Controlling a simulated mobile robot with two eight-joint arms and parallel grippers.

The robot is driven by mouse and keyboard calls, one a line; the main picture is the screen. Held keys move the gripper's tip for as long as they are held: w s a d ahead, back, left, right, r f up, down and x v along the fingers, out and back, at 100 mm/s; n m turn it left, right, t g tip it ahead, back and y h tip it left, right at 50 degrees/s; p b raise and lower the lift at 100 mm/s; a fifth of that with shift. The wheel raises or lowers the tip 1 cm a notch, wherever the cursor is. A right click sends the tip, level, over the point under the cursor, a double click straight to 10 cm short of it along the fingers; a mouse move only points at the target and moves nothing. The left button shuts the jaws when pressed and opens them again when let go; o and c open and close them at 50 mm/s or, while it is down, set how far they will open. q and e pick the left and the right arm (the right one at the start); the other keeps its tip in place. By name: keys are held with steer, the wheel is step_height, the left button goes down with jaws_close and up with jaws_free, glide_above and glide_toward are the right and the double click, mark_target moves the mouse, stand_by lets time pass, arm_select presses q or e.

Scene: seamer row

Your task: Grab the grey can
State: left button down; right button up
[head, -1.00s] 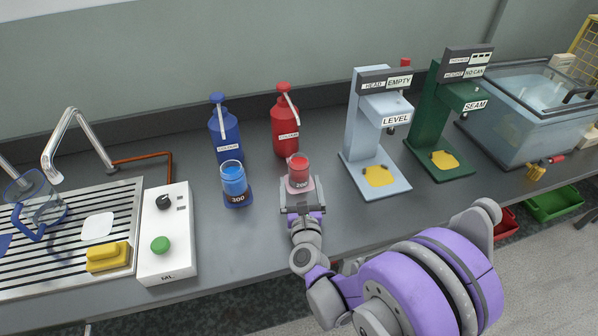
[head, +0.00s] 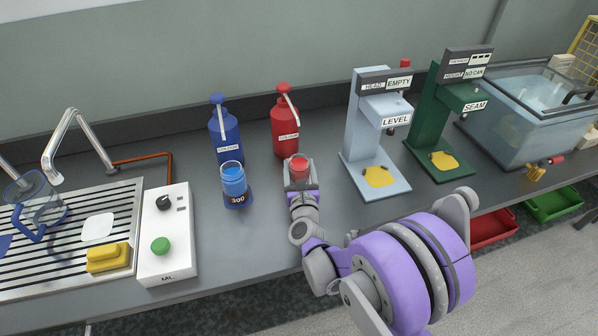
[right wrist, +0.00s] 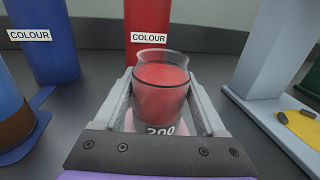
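In the right wrist view the fingers look spread and very near the can's sides; firm contact is not clear. A pink pad shows under the can. My left gripper is not in view.
A can with blue contents (head: 233,180) stands to the left. Behind are blue (head: 226,140) and red (head: 285,135) colour bottles. A pale blue machine (head: 368,130) and a green seamer (head: 430,125) stand right. A white control box (head: 177,220) is further left.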

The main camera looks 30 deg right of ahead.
steer(key=c, duration=0.9)
